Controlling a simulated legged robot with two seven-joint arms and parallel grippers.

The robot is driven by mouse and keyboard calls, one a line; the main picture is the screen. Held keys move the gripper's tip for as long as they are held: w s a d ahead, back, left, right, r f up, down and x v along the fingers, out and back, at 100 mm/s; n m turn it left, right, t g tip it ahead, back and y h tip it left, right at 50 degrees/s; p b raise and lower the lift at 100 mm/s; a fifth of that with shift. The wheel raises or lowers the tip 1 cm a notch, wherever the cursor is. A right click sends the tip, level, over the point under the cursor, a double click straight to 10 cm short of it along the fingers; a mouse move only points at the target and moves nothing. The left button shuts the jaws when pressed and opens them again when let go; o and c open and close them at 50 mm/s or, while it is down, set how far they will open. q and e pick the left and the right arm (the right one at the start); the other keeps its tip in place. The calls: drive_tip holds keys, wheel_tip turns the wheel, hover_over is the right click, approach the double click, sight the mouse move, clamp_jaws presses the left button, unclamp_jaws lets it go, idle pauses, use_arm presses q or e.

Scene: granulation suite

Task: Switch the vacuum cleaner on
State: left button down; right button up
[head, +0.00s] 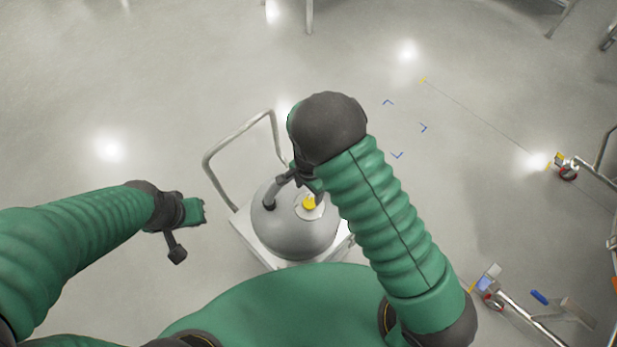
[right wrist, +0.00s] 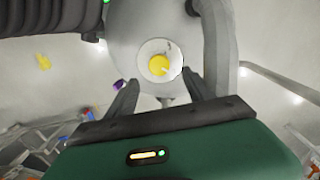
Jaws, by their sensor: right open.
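The vacuum cleaner (head: 295,235) has a rounded grey top on a pale wheeled base, with a metal handle frame (head: 236,142) at its left. A yellow knob (head: 309,202) sits on a round pale dial on that top; it also shows in the right wrist view (right wrist: 159,66). My right gripper (head: 303,174) is above the top, close to the knob. In the right wrist view its two dark fingers (right wrist: 160,78) are apart, with the knob seen between and just beyond their tips. My left gripper (head: 190,228) hangs left of the cleaner, away from it; its jaws are unclear.
Wheeled metal frames (head: 566,170) stand at the right. A blue-handled item (head: 540,297) is at the lower right. The floor beyond and left of the cleaner is clear.

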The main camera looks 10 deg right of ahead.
wheel_tip(320, 180, up, 9)
drive_tip(key=shift+p, duration=0.4)
drive_tip(key=shift+a, duration=0.15)
